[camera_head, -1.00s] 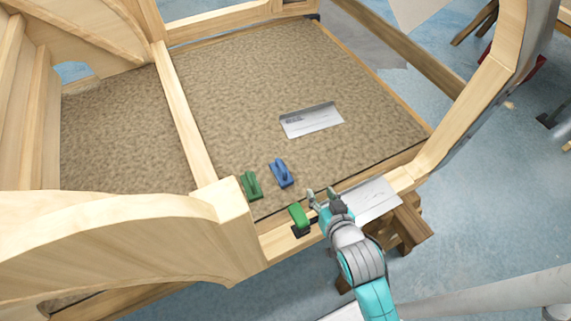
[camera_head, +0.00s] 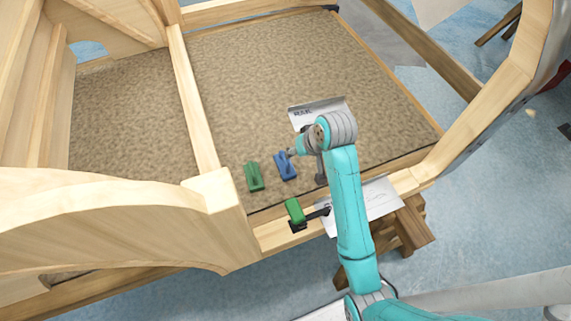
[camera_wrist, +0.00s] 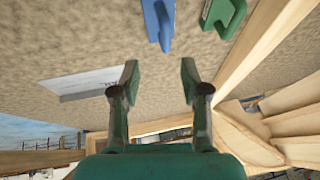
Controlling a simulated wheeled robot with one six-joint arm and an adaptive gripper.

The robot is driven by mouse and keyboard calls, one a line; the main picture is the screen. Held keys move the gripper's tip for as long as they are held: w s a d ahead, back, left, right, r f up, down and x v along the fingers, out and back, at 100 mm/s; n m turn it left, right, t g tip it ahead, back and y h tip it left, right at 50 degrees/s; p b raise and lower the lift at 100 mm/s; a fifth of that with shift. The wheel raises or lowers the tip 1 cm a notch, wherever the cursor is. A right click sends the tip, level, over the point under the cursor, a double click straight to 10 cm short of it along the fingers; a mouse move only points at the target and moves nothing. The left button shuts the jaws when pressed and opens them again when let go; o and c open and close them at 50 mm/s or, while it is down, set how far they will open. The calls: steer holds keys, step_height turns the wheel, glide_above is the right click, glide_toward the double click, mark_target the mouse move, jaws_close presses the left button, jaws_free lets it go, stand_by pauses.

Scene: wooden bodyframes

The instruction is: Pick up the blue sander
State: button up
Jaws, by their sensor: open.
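The blue sander (camera_head: 285,167) lies on the brown textured panel inside the wooden frame, just right of a green sander (camera_head: 254,177). In the wrist view the blue sander (camera_wrist: 160,22) is at the top centre, ahead of and between the lines of my fingertips, apart from them. The green sander (camera_wrist: 223,15) is to its right there. My gripper (camera_wrist: 159,82) is open and empty, its two fingers spread. In the head view my gripper (camera_head: 295,153) is beside the blue sander's upper right, partly hidden by my wrist.
A second green tool (camera_head: 294,211) sits on the frame's front beam beside a metal sheet (camera_head: 375,203). Another sheet (camera_head: 305,113) lies on the panel behind my wrist. Wooden beams (camera_head: 195,110) border the panel; its far area is clear.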

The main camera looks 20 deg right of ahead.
mark_target(285, 163)
steer(key=x, duration=0.7)
steer(key=a+x, duration=0.1)
steer(key=x, duration=0.2)
steer(key=shift+w+f, duration=0.15)
steer(key=shift+f, duration=0.05)
jaws_close()
